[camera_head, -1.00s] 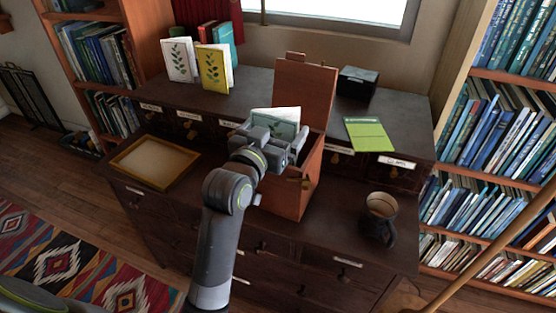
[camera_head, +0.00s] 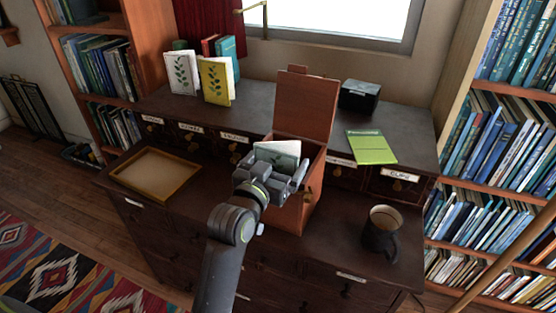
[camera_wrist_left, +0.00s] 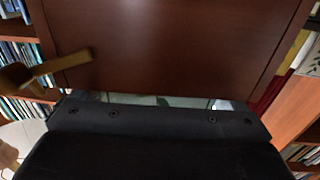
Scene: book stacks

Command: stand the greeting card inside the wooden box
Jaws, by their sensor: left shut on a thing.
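The wooden box (camera_head: 312,188) stands on the dark desk with its lid (camera_head: 303,106) raised at the back. My left gripper (camera_head: 272,172) is shut on the greeting card (camera_head: 281,149), a pale card with a green picture, at the box's mouth. The card is roughly upright, and its lower part is hidden by the gripper. I cannot tell how deep it sits in the box. In the left wrist view the wooden panel (camera_wrist_left: 170,40) and a brass catch (camera_wrist_left: 42,70) are close. Only a thin strip of the card (camera_wrist_left: 180,101) shows there.
A wooden tray (camera_head: 118,167) lies on the left and a dark mug (camera_head: 381,232) stands on the right. A green card (camera_head: 371,147), a black box (camera_head: 359,97), and white (camera_head: 182,74) and yellow (camera_head: 215,81) cards are on the upper shelf.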

